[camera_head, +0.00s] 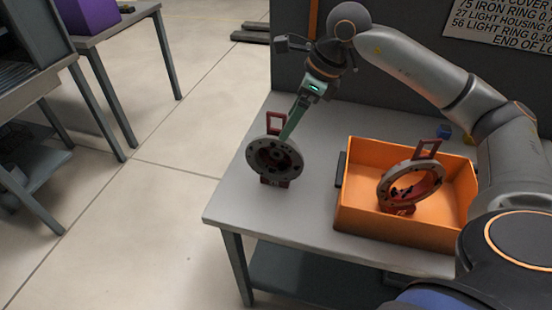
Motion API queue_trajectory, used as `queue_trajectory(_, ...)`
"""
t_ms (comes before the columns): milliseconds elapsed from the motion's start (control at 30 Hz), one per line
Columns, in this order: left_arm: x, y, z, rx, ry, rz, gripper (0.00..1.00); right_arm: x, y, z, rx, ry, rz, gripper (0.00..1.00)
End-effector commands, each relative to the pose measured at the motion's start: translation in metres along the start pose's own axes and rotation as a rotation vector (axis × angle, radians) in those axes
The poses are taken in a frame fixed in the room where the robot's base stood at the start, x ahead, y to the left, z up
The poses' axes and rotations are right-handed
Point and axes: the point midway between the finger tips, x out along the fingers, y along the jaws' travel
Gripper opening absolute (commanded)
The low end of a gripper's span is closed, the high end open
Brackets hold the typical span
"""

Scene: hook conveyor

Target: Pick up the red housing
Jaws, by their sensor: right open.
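A housing with a round grey flange and red frame parts (275,158) stands upright near the left end of the grey table. My right gripper (288,132) reaches down to its upper right rim from behind. Its green fingers are open, and the flange partly hides their tips; I cannot tell whether they touch it. A second housing, a grey ring with a red inside and a red frame (411,184), leans tilted inside the orange bin (385,232). My left gripper is not in view.
The grey table (300,210) has bare room between the standing housing and the bin. Small blue (444,130) and yellow pieces lie behind the bin. A dark panel with a text sign (500,22) rises behind. Another table with a purple box (88,14) stands at left.

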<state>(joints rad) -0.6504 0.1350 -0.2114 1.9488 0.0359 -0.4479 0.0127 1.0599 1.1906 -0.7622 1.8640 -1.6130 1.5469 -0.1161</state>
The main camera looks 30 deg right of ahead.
Motion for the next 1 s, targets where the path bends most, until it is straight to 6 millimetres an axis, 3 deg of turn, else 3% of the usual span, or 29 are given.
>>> queue_trajectory(167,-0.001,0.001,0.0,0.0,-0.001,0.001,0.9,0.013,0.001,0.001,0.0,0.0,0.002,0.85)
queue_trajectory(500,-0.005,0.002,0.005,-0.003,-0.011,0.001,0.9,0.057,0.004,0.005,0.0,0.0,0.003,0.85)
queue_trajectory(767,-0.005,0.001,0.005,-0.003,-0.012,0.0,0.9,0.061,0.003,0.005,0.0,-0.002,0.002,0.85)
queue_trajectory(1000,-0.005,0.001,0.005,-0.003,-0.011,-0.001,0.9,0.06,0.003,0.005,0.0,-0.002,0.002,0.6)
